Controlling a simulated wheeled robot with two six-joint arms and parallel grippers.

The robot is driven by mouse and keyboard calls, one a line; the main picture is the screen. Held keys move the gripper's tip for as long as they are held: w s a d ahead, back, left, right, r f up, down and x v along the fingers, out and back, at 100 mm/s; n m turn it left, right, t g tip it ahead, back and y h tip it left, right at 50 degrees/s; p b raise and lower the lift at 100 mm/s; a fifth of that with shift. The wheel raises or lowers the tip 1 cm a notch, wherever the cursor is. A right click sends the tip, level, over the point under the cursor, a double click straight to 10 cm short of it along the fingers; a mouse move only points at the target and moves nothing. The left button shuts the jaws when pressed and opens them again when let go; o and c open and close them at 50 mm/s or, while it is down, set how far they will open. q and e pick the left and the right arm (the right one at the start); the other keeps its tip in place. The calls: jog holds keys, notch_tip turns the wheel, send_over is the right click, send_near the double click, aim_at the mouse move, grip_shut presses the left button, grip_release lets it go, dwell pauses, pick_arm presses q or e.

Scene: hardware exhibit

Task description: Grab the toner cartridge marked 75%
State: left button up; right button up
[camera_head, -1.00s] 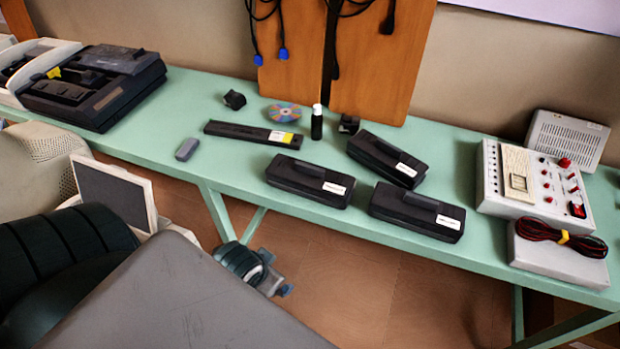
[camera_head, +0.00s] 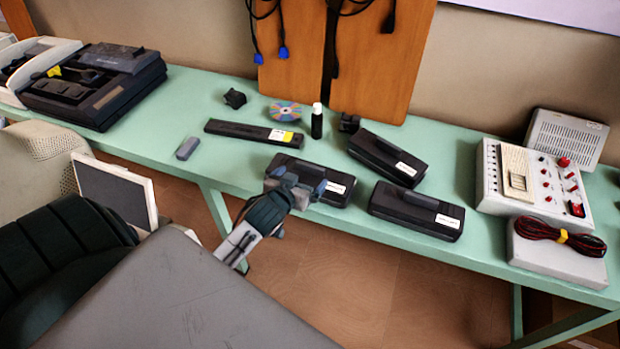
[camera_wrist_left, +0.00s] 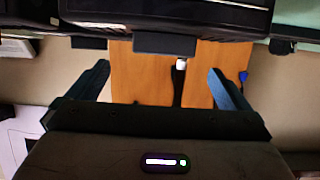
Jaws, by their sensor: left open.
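Three black toner cartridges with white labels lie on the green table in the head view: a front-left one (camera_head: 338,184), a back one (camera_head: 388,156) and a front-right one (camera_head: 416,211). The label print is too small to read, so I cannot tell which is marked 75%. My left gripper (camera_head: 296,183) is at the front-left cartridge and hides part of it. In the left wrist view its two fingers (camera_wrist_left: 164,82) are apart with nothing between them. A dark cartridge body (camera_wrist_left: 165,15) spans the top of that view. My right gripper is not in view.
A long black cartridge (camera_head: 254,133), a grey block (camera_head: 187,148), a disc (camera_head: 286,111) and a small dark bottle (camera_head: 317,121) lie behind and left. A white control box (camera_head: 510,180) and a cable-topped box (camera_head: 557,262) stand right. The green table's (camera_head: 180,105) left-middle has free room.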

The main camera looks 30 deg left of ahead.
aim_at(311, 165)
pick_arm(q)
jog(key=x, duration=0.3)
jog(key=shift+w, duration=0.1)
jog(key=shift+w+a+p, duration=0.2)
jog(key=shift+w+p, duration=0.3)
jog(key=shift+p, duration=0.2)
jog(key=p+x, duration=0.1)
jog(key=x, duration=0.2)
jog(key=shift+a+f, duration=0.1)
jog(key=shift+a, duration=0.05)
jog(key=shift+w+f+p, duration=0.25)
jog(key=shift+w+p, duration=0.05)
jog(key=shift+w, duration=0.15)
jog(key=shift+s, duration=0.1)
jog(key=shift+c, duration=1.1)
jog(key=shift+r, duration=0.1)
jog(key=c, duration=1.7)
jog(key=shift+c, duration=0.2)
